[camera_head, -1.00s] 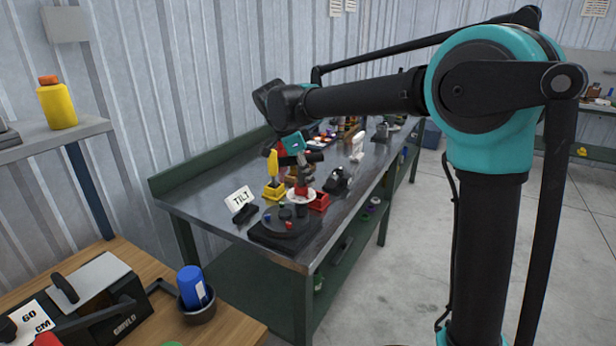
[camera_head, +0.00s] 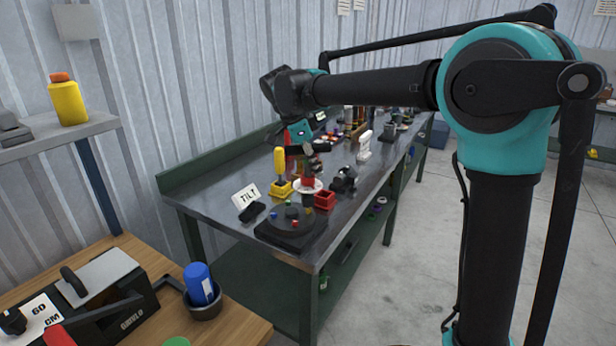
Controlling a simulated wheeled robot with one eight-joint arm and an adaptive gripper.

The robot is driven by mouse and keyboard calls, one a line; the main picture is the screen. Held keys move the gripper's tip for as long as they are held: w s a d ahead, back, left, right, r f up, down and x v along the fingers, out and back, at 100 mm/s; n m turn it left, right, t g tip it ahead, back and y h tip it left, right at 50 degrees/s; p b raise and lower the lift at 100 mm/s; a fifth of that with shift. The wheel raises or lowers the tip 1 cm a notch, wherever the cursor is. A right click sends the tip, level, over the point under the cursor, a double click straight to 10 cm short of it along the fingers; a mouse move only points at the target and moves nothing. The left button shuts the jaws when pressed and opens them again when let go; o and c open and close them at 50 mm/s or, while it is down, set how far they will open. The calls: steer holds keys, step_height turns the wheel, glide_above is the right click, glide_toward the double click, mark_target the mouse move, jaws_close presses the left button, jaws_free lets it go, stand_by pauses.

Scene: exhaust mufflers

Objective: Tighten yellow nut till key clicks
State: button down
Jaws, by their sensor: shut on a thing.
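My gripper (camera_head: 307,153) is above and behind the plate, shut on a red tool (camera_head: 308,178), apparently the key. A white disc (camera_head: 307,186) shows around the tool's lower part; I cannot tell if it belongs to it. The tool appears above the plate, apart from the nuts. The jaws are small and partly hidden.
A yellow-handled tool (camera_head: 281,162) stands in a yellow holder (camera_head: 281,188) left of my gripper. A red box (camera_head: 324,200) and a black device (camera_head: 344,180) are at the right. A TILT sign (camera_head: 245,197) stands left of the plate.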

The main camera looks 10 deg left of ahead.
mark_target(315, 152)
steer(key=shift+r, duration=2.2)
steer(key=shift+a, duration=0.1)
stand_by(0.8)
